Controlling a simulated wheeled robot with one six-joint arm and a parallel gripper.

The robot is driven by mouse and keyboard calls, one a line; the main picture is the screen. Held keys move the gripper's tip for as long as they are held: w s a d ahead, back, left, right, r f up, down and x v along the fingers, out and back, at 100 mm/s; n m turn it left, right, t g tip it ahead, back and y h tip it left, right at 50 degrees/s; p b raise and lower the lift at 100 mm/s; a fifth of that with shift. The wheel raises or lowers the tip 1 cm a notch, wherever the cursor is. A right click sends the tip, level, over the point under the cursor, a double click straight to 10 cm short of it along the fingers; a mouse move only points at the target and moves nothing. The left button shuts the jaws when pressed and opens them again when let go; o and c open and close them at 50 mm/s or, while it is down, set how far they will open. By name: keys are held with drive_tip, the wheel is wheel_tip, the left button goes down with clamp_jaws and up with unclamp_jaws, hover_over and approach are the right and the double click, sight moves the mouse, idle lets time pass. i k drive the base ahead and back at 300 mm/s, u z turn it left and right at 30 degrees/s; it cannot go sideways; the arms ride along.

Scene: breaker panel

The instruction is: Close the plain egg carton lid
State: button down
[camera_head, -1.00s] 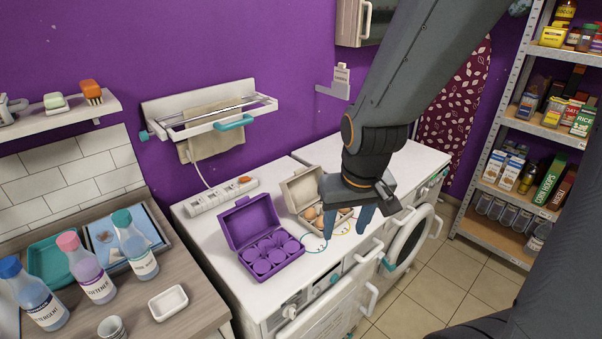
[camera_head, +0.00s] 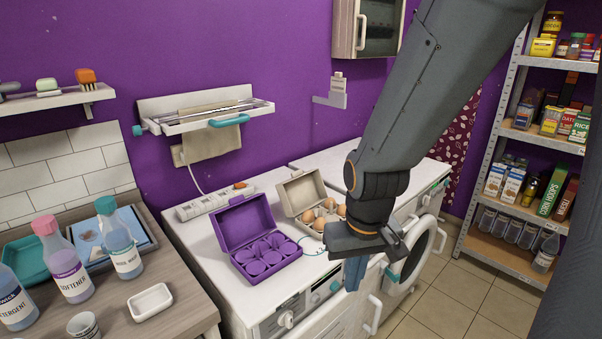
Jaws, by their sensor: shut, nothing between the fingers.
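The plain beige egg carton (camera_head: 297,192) stands on the white machine top with its lid raised at the back. Several brown eggs (camera_head: 319,224) show in its tray. My gripper (camera_head: 354,276) is shut and empty, pointing down in front and to the right of the carton, near the machine's front edge. My gripper and wrist hide the carton's front right part. A purple egg carton (camera_head: 231,226), also with its lid up, stands just left of the plain one, its cups holding no eggs that I can see.
A power strip (camera_head: 214,202) lies behind the purple carton. A wall drying rack (camera_head: 205,116) hangs above. Bottles (camera_head: 65,262) and a white dish (camera_head: 150,302) stand on the left counter. Shelving (camera_head: 524,140) is at right. The machine top behind my wrist is clear.

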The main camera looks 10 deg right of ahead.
sight(302, 192)
drive_tip(key=k, duration=1.1)
drive_tip(key=z, duration=0.65)
drive_tip(key=i, duration=1.3)
drive_tip(key=u, duration=0.65)
drive_tip(key=i, duration=0.5)
drive_tip(key=u, duration=0.45)
